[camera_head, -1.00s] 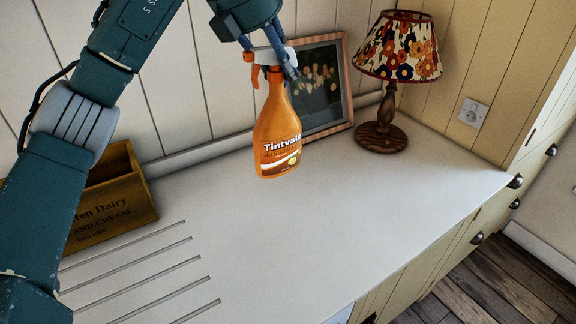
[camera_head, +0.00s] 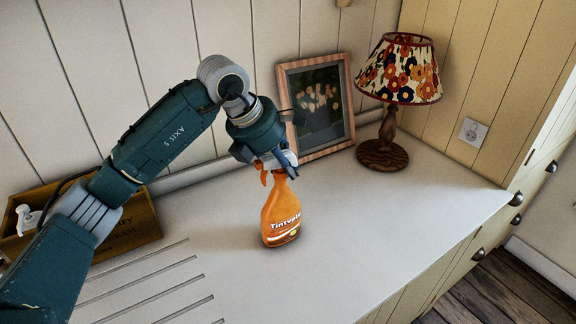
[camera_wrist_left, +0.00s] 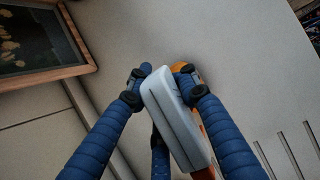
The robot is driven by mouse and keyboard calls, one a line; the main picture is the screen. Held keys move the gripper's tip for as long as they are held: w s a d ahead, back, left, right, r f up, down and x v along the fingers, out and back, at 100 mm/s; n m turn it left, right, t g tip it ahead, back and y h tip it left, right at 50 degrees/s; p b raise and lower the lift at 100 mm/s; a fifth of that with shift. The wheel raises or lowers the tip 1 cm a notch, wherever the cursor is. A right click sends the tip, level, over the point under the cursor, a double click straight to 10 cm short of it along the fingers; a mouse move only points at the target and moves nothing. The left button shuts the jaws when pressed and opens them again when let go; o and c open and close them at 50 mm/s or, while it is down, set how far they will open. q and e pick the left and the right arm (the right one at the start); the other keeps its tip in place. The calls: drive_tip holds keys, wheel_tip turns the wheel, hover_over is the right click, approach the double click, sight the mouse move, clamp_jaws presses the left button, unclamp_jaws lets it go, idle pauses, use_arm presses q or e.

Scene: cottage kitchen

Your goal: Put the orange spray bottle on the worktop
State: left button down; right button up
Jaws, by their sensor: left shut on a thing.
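The orange spray bottle (camera_head: 281,218) is upright with a slight tilt, its base at or just above the white worktop (camera_head: 365,229); I cannot tell whether it touches. My left gripper (camera_head: 279,165) is shut on the bottle's white and orange spray head from above. In the left wrist view the blue fingers (camera_wrist_left: 160,85) close around the white top of the spray head (camera_wrist_left: 176,118), which hides most of the orange body. My right gripper is not in view.
A framed picture (camera_head: 318,108) leans against the back wall behind the bottle. A lamp with a floral shade (camera_head: 399,70) stands to its right. A wooden crate (camera_head: 136,226) holding a white spray head (camera_head: 27,217) is at left, by drain grooves. The worktop's front right is clear.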

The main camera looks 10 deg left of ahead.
sight(265, 156)
use_arm(q)
drive_tip(key=shift+f, duration=0.1)
drive_tip(key=c, duration=1.4)
unclamp_jaws()
drive_tip(key=shift+o, duration=0.2)
drive_tip(key=shift+r, duration=0.25)
drive_tip(key=shift+a+r, duration=0.15)
drive_tip(key=shift+r, duration=0.1)
drive_tip(key=b+v, duration=0.2)
drive_tip(key=v, duration=0.9)
drive_tip(key=shift+s+r+b, duration=0.1)
drive_tip(key=shift+s+b, duration=0.15)
drive_tip(key=shift+b, duration=0.1)
